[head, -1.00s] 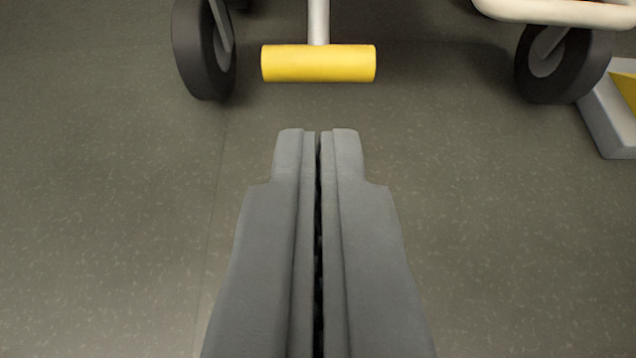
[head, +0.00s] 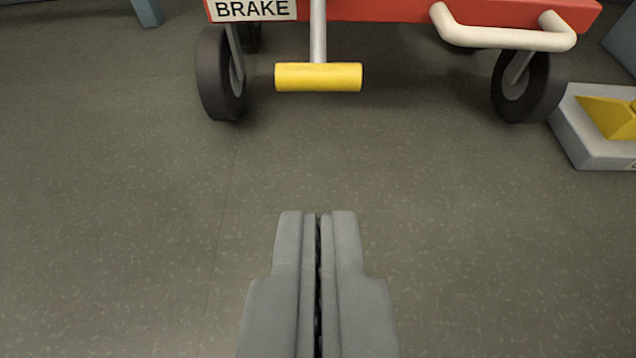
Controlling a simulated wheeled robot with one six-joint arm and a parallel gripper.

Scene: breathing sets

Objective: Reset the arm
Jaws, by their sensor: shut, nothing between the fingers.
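My gripper (head: 318,214) is at the bottom middle of the head view, with its two grey fingers pressed together. It is shut and empty, over bare floor. In the picture its tips lie below a yellow brake pedal (head: 319,77) on a grey stem, with a clear gap between them. The pedal hangs under a red cart (head: 400,10) that carries a white "BRAKE" label (head: 252,9). The upper part of the cart is out of view.
The cart stands on black wheels, one at the left (head: 220,75) and one at the right (head: 528,85). A cream handle (head: 505,38) juts from its front. A grey block with a yellow wedge (head: 603,115) lies at the right edge. The speckled floor (head: 120,230) is otherwise clear.

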